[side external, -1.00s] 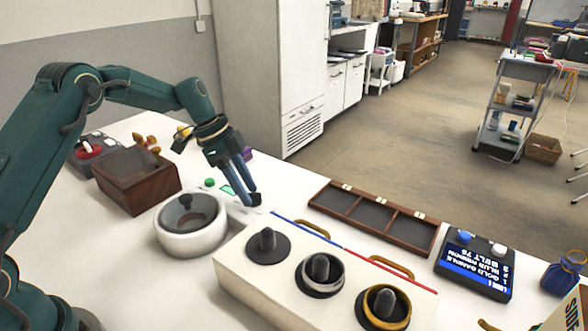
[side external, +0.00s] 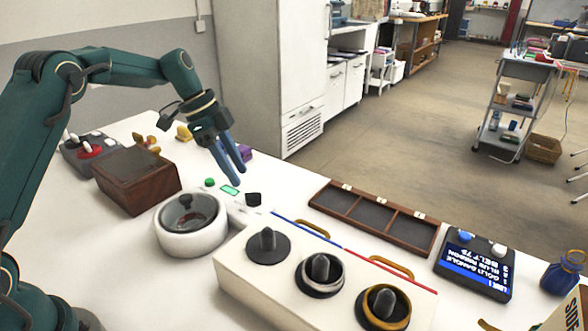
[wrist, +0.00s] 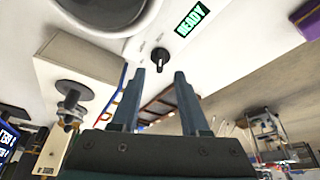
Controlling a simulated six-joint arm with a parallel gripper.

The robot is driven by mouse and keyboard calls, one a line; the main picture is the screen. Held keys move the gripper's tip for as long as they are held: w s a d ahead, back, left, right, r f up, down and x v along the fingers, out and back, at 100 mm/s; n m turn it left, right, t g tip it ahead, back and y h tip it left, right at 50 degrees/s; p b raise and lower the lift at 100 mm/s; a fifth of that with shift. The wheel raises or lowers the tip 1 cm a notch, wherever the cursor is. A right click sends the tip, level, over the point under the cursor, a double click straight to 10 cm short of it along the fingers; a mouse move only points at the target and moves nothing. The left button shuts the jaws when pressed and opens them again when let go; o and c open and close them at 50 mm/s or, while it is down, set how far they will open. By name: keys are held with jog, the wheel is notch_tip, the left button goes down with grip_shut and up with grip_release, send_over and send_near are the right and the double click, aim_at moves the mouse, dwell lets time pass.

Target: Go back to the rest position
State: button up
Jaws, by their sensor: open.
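My gripper (side external: 236,179) is open and empty, raised above the white device with the round bowl (side external: 190,226). A black knob (side external: 254,199) on that device sits below and to the right of the fingertips, apart from them. In the wrist view the knob (wrist: 160,58) shows beyond the two fingers, beside a green READY display (wrist: 193,17). In the side view a green button (side external: 210,183) and the lit display (side external: 229,190) are near the fingers.
A white stand with several dark posts (side external: 233,275) is in front; two posts carry rings. A dark wooden box (side external: 138,180) is at left. A three-part tray (side external: 374,219) and a screen unit (side external: 476,264) are at right. A purple block (side external: 244,152) lies behind the gripper.

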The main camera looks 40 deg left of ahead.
jog(key=shift+m+t, duration=0.3)
jog(key=shift+t, duration=0.1)
jog(key=r, duration=0.1)
jog(key=d+r, duration=0.1)
jog(key=r, duration=0.1)
jog(key=shift+w+d+r, duration=0.15)
jog(key=shift+d+r, duration=0.15)
jog(key=shift+r, duration=0.05)
jog(key=s+d+r+n+t+y, duration=0.1)
jog(key=s+d+r, duration=0.2)
jog(key=s+r, duration=0.2)
jog(key=s+d+r+t+y, duration=0.1)
jog(key=s+d+r, duration=0.2)
jog(key=s+r, duration=0.25)
jog(key=s+f+n+y, duration=0.1)
jog(key=s+f+n, duration=0.3)
jog(key=s+n, duration=0.2)
jog(key=s+f+n, duration=0.3)
jog(key=s+n, duration=0.2)
jog(key=s, duration=0.2)
jog(key=shift+s+a+f+n+t+y, duration=0.2)
jog(key=shift+s+f+n+t+y, duration=0.1)
jog(key=shift+f+n+y, duration=0.1)
